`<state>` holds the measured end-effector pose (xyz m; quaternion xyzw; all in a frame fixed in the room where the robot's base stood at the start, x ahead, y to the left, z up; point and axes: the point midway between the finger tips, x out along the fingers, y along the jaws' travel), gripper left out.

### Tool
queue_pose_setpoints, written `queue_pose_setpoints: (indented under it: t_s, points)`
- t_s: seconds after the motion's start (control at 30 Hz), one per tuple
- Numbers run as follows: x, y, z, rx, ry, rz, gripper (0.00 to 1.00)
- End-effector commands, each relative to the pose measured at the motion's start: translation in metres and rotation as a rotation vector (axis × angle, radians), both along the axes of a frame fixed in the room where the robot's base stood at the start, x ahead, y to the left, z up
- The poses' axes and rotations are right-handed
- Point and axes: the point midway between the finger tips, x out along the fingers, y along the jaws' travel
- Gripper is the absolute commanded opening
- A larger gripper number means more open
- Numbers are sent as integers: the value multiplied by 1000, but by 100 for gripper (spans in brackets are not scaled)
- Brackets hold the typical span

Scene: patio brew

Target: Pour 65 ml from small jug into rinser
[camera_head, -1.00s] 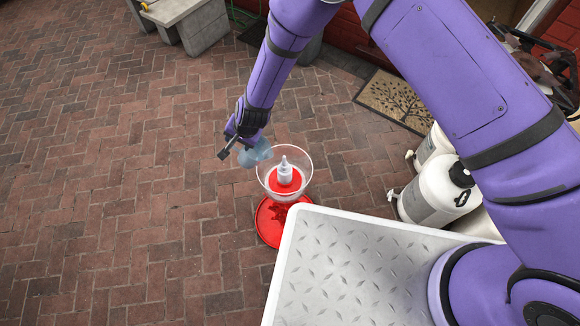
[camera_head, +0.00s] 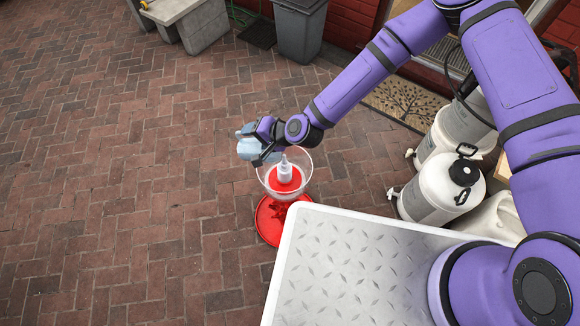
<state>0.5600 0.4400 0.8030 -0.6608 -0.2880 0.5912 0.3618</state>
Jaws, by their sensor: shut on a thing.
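The small jug (camera_head: 247,149) is pale blue and see-through. My gripper (camera_head: 258,146) is shut on it and holds it at the back left of the rinser, close to the rinser's rim. The jug looks tilted, but its exact angle and any liquid in it I cannot make out. The rinser (camera_head: 307,163) is a clear wide bowl with a red inside base and a pale upright nozzle in the middle. It stands above a round red base (camera_head: 268,223) on the bricks. My gripper's fingers are partly hidden by the wrist.
A pale ridged metal platform (camera_head: 350,265) fills the front middle. White tanks (camera_head: 430,195) with taps stand at the right, near a tree-patterned doormat (camera_head: 402,101). A grey bin (camera_head: 300,35) and a concrete bench (camera_head: 195,22) are at the back. The brick paving at left is clear.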

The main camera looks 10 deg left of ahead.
Motion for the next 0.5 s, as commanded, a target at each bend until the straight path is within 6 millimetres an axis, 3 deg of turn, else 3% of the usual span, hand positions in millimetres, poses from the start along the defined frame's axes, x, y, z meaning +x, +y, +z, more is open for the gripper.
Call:
queue_pose_setpoints:
  t_s: [0.5]
  points:
    - [-1, -7, 5, 76, -12, -2, 18]
